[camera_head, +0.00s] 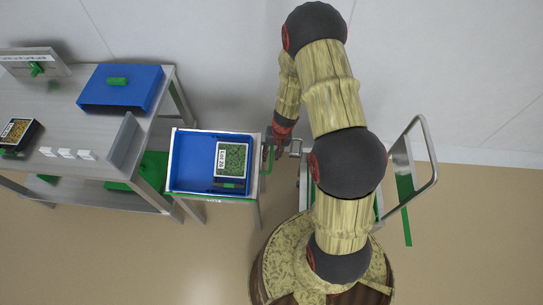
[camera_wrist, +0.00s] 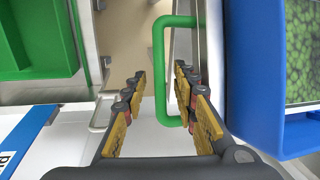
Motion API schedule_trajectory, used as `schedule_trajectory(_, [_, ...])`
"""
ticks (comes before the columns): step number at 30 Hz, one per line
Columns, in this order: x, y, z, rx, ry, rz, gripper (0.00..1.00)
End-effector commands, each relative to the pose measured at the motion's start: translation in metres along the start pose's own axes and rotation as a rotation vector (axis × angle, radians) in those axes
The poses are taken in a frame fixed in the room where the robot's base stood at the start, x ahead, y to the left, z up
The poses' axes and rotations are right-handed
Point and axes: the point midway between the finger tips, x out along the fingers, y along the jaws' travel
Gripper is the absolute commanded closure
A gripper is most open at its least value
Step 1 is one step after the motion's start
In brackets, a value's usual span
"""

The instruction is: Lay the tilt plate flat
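The tilt plate (camera_head: 177,181) is the pale top of a small stand in the middle of the head view, with a blue crate on it. Its slope is hard to tell from above. A green U-shaped handle (camera_head: 268,160) sticks out from its right side, and shows large in the wrist view (camera_wrist: 159,75). My gripper (camera_head: 278,143) is at this handle. In the wrist view my gripper (camera_wrist: 160,85) is open, with one finger on each side of the handle's long bar. A gap shows between the bar and each finger.
The blue crate (camera_head: 195,136) holds a green-filled tray (camera_head: 232,159) marked with a label. A steel table (camera_head: 55,112) with a blue box (camera_head: 122,87) and a small tray (camera_head: 17,136) stands left. A metal-railed cart (camera_head: 427,150) stands right of my arm.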

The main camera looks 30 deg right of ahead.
Motion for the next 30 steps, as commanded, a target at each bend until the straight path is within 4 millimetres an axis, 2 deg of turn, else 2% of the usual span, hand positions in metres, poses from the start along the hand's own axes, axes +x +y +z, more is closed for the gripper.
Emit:
schedule_trajectory(8, [0.0008, -0.0002, -0.0002, 0.000, 0.000, 0.000, 0.72])
schedule_trajectory(23, [0.0007, -0.0002, 0.0000, 0.000, 0.000, 0.000, 1.00])
schedule_trajectory(30, [0.0008, -0.0002, 0.0000, 0.000, 0.000, 0.000, 1.00])
